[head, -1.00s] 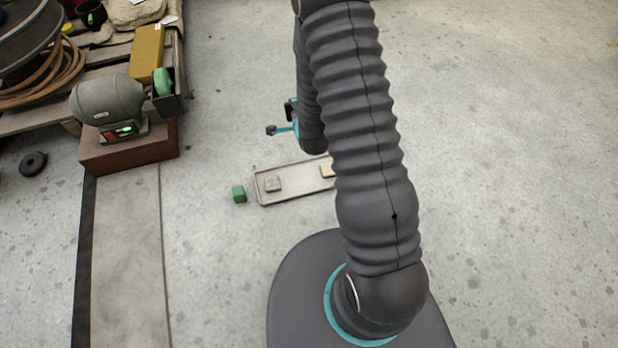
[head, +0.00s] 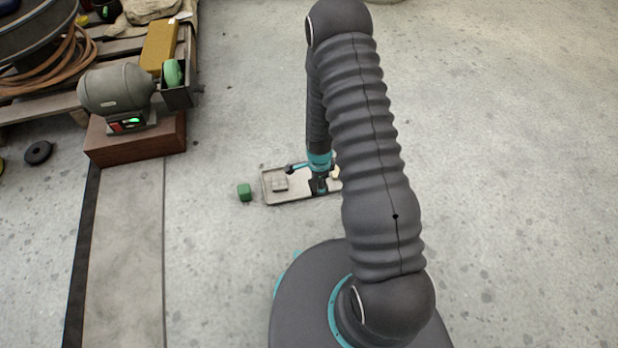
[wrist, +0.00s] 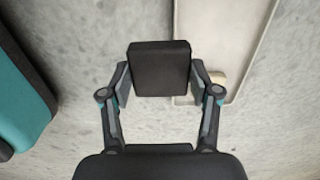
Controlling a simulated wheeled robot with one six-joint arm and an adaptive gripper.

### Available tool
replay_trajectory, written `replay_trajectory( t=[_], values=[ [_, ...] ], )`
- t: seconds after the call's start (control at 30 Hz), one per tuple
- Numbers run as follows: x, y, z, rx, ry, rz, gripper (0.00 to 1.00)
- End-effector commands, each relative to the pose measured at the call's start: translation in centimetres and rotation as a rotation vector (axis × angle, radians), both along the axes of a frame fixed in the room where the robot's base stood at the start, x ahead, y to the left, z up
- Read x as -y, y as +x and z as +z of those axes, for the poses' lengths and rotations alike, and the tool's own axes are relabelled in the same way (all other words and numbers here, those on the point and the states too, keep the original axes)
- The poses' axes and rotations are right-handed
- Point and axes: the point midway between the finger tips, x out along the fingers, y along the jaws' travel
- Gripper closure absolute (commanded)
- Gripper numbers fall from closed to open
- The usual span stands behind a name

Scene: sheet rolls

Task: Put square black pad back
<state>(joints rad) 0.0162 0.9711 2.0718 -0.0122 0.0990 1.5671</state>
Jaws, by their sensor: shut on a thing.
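My gripper (wrist: 158,85) is shut on the square black pad (wrist: 160,65), with one finger against each side of it in the wrist view. In the head view my gripper (head: 319,188) is over the shallow pale tray (head: 300,196) on the floor. Whether the pad touches the tray or hangs above it, I cannot tell. A small grey square block (head: 280,184) lies in the left part of the tray. A cream block (head: 337,172) is at the tray's right part, mostly hidden by my arm; a cream piece (wrist: 218,78) also shows beside my right finger in the wrist view.
At the left are a grey grinder (head: 117,90) on a brown block (head: 135,143), a pallet with a cable coil, and a black ring (head: 39,152). Floor beyond the tray is clear.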

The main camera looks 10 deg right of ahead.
Motion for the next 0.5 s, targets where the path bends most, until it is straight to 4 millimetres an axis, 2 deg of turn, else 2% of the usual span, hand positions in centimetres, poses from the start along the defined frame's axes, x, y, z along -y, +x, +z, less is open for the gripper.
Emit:
replay_trajectory(
  t=[0.3, 0.5],
  values=[
    [-0.5, 6.4, -4.0, 0.003, 0.0, 0.0, 0.88],
    [-0.7, 9.0, -5.5, 0.001, 0.0, 0.0, 0.88]
  ],
)
